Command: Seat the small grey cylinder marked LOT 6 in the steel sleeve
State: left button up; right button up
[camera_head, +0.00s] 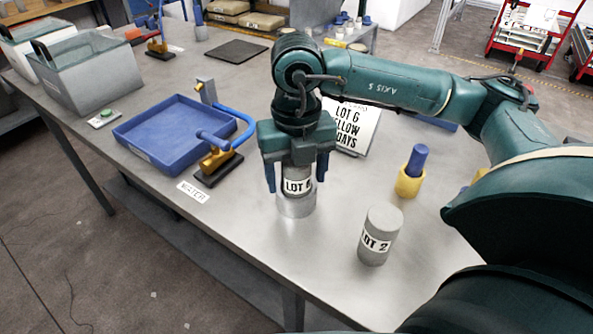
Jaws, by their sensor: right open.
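The small grey cylinder marked LOT 6 (297,187) stands upright with its lower end inside the shiny steel sleeve (297,208) on the metal table. Its label shows above the sleeve's rim, and its top is hidden under my right gripper. My right gripper (296,182) points straight down over the cylinder, with one finger on each side of it. It is open. Whether a finger touches the cylinder I cannot tell. My left gripper is not in view.
A grey cylinder marked LOT 2 (379,235) stands to the right, near the front edge. Behind are a blue peg (417,160) in a yellow cup (409,182) and a sign (353,125). A blue tray (150,151) and a yellow-and-blue tap (217,158) are left.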

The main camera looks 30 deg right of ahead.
notch_tip(320, 180, up, 12)
jog(key=shift+r+p, duration=0.2)
jog(key=shift+p, duration=0.35)
dwell(0.6)
